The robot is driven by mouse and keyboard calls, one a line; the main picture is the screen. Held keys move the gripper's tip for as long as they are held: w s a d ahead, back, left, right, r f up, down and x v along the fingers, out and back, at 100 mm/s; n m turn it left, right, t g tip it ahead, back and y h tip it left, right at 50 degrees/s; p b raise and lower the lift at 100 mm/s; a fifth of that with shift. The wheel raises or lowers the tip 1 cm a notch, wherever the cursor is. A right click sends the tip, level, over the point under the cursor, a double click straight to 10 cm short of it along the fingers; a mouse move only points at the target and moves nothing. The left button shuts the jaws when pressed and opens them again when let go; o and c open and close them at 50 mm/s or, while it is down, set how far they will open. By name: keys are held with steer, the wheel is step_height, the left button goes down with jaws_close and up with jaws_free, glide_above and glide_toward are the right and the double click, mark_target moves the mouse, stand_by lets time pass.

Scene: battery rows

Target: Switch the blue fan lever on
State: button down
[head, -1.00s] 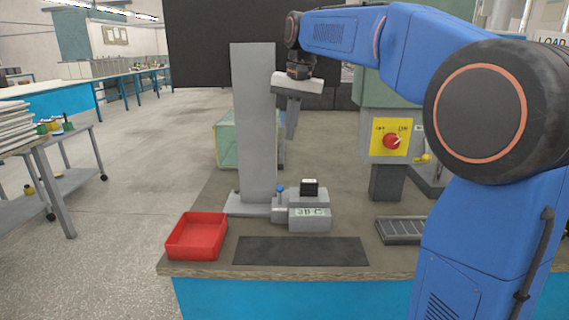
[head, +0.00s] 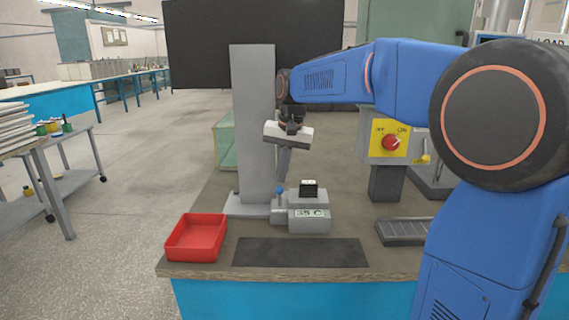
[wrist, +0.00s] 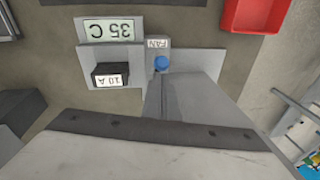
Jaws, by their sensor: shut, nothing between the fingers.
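The blue fan lever (head: 279,190) is a small blue knob on a grey base at the left side of the grey display unit (head: 309,225). In the wrist view the blue knob (wrist: 161,63) sits below a label reading FAN (wrist: 158,43). My gripper (head: 284,177) is shut and empty, pointing down just above the knob. In the wrist view its fingers (wrist: 160,82) reach close to the knob; I cannot tell whether they touch it. The display reads 35 C, and a black block marked 10 A (wrist: 110,80) is on the unit.
A tall grey column (head: 255,120) stands just behind and left of the lever. A red tray (head: 197,240) is at the front left, a dark mat (head: 300,252) in front. A yellow panel with a red rotary switch (head: 391,142) stands to the right.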

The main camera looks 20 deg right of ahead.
mark_target(280, 189)
steer(key=shift+s+a+f, duration=0.1)
steer(key=shift+s+f, duration=0.05)
stand_by(0.3)
steer(key=shift+s+a+f+t+h, duration=0.1)
steer(key=shift+s+a+t+h, duration=0.1)
steer(key=shift+s+t, duration=0.4)
steer(key=shift+s+a+f+t+h, duration=0.1)
steer(key=shift+s+a+t+h, duration=0.1)
steer(key=shift+s+t, duration=0.4)
steer(key=shift+s+a, duration=0.1)
steer(key=shift+s, duration=0.4)
steer(key=shift+f, duration=0.1)
